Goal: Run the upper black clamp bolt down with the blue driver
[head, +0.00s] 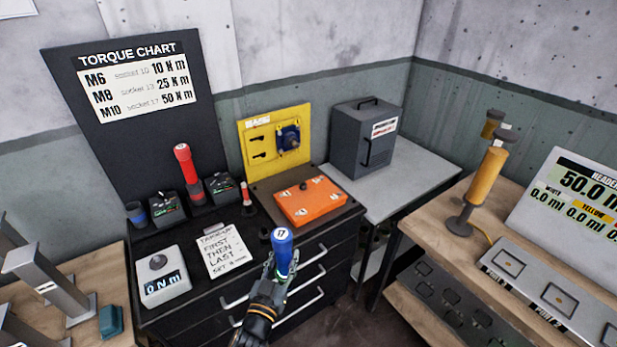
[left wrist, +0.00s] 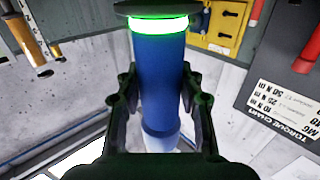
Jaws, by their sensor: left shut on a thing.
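My left gripper (head: 272,285) is shut on the blue driver (head: 283,245), in front of the black drawer cabinet. The driver's blue end, marked 17, points up in the head view. In the left wrist view, the blue driver (left wrist: 158,80) sits between the two fingers of the left gripper (left wrist: 160,100). A bright green ring glows around it near a dark disc. I cannot make out the upper black clamp bolt in either view. My right gripper is not in view.
The black cabinet top (head: 215,225) carries a red driver (head: 187,165), a digital gauge (head: 162,275), a white note (head: 225,250) and an orange case (head: 308,203). A grey box (head: 365,140) stands on the side table. A wooden bench (head: 440,215) is at right.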

